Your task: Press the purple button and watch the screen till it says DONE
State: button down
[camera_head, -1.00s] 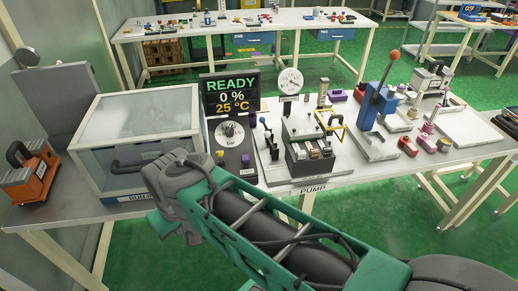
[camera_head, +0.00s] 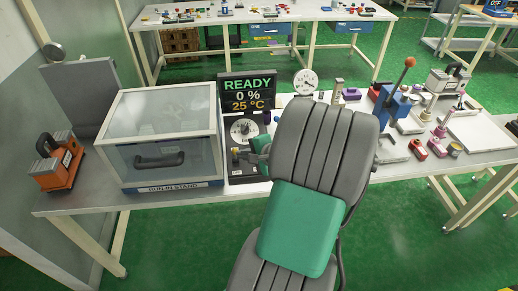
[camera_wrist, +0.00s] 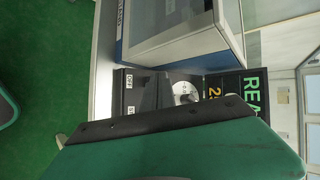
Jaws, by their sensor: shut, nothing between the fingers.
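The screen (camera_head: 248,91) stands upright at the back of the black control panel (camera_head: 262,173) and reads READY, 0 %, 25 °C. It shows partly and sideways in the wrist view (camera_wrist: 254,95). A round dial (camera_head: 242,130) sits on the panel below the screen. My gripper (camera_head: 238,154) is low over the panel's front part, in front of the dial. It is shut and empty. The purple button is hidden in both current views, behind my gripper and arm. Whether my gripper touches the panel cannot be told. In the wrist view, my gripper's green body and dark edge cover much of the panel.
A clear-lidded box (camera_head: 160,140) labelled as a run-in stand is close left of the panel. An orange device (camera_head: 60,163) stands at the far left. A round gauge (camera_head: 305,82), blue lever press (camera_head: 393,103) and small parts stand to the right. My arm hides the middle bench.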

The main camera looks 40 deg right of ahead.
jog(key=s+d+r+m+t+h, duration=0.2)
jog(key=d+m, duration=0.2)
jog(key=d, duration=0.2)
jog(key=shift+s+d+m, duration=0.25)
jog(key=shift+s+m, duration=0.05)
jog(key=shift+m, duration=0.1)
jog(key=shift+w+d+f+b, duration=0.35)
jog(key=shift+w+f+b, duration=0.2)
jog(key=shift+f+b, duration=0.7)
jog(key=shift+w+d+f+b, duration=0.35)
jog(key=shift+w+f+b, duration=0.15)
jog(key=shift+f+b, duration=0.8)
jog(key=shift+w+d+f+b, duration=0.45)
jog(key=shift+f+b, duration=0.5)
jog(key=shift+f, duration=0.55)
jog(key=shift+w+a, duration=0.1)
jog(key=shift+w+f, duration=0.1)
jog(key=shift+f, duration=0.3)
